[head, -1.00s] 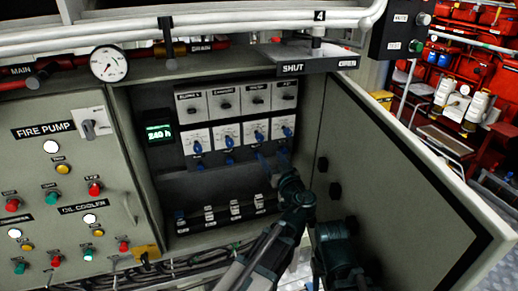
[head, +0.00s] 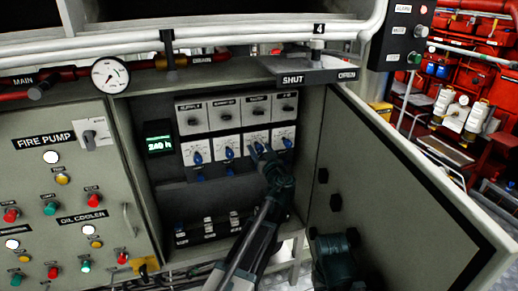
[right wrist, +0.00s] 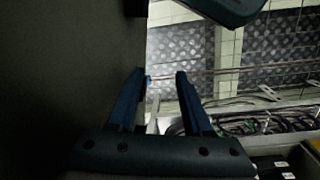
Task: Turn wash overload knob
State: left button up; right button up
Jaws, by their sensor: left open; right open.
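Inside the open cabinet is a row of white overload units with blue knobs. The left knob (head: 197,158), the second knob (head: 229,153) and the far-right knob (head: 287,142) show clearly. The label text is too small to tell which one is wash. My left gripper (head: 261,152) is open, with its fingers at the third unit from the left (head: 256,138). Its fingers partly hide that unit's knob, and I cannot tell if they touch it. My right gripper (right wrist: 159,78) is open and empty in the right wrist view, beside a dark panel.
The cabinet door (head: 400,190) stands open on the right, near my right arm. A lit display (head: 159,143) is left of the units. Small breakers (head: 208,229) line the cabinet's lower part. Cables (right wrist: 260,125) and patterned floor plates (right wrist: 275,60) show in the right wrist view.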

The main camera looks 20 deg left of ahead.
pick_arm(q)
jog(key=shift+w+a, duration=0.4)
jog(key=shift+w, duration=0.15)
jog(key=shift+c, duration=0.2)
grip_shut()
